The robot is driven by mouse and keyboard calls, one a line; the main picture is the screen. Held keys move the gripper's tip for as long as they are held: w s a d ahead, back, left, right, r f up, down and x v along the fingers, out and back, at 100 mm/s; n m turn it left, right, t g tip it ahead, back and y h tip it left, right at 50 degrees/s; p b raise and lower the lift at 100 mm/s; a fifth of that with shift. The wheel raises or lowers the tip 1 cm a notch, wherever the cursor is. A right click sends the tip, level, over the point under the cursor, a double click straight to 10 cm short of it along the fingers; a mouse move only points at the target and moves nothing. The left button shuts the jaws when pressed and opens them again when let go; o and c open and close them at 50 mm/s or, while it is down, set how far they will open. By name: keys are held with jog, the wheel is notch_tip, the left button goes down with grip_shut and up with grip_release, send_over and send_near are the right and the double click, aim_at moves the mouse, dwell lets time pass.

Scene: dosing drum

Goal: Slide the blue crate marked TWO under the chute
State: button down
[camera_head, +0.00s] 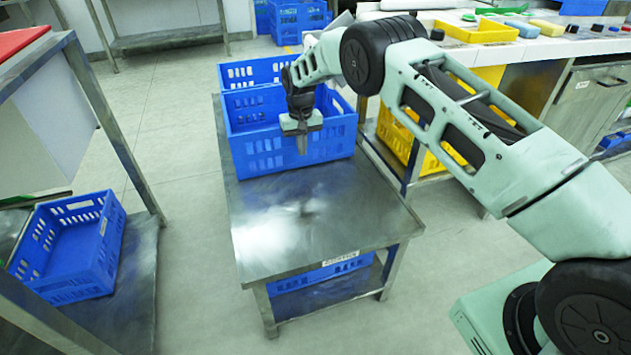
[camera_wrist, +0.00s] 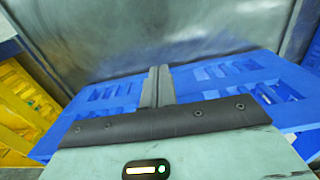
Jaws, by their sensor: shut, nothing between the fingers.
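A blue crate (camera_head: 250,155) with slotted walls stands on the far part of a steel table. A second blue crate (camera_head: 235,75) is right behind it. I can read no TWO marking on either, and I cannot make out a chute. My gripper (camera_head: 302,150) points down at the front crate's near wall, its fingers shut and empty. In the wrist view the shut fingers (camera_wrist: 158,72) overlap the blue slotted wall (camera_wrist: 215,72), with bare steel beyond. I cannot tell whether they touch the wall.
The steel table (camera_head: 320,215) is bare in its near half. Another blue crate (camera_head: 320,274) sits beneath it. A blue crate (camera_head: 70,250) rests on a low shelf at left. A yellow crate (camera_head: 393,135) and a counter (camera_head: 530,50) stand at right.

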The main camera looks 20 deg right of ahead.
notch_tip(320, 180, up, 9)
jog(key=p, duration=0.5)
jog(key=shift+w+f, duration=0.15)
jog(key=shift+f, duration=0.05)
jog(key=s+p, duration=0.4)
jog(key=s, duration=0.6)
jog(key=shift+p, duration=0.3)
jog(key=shift+a+r, duration=0.1)
jog(key=shift+a, duration=0.05)
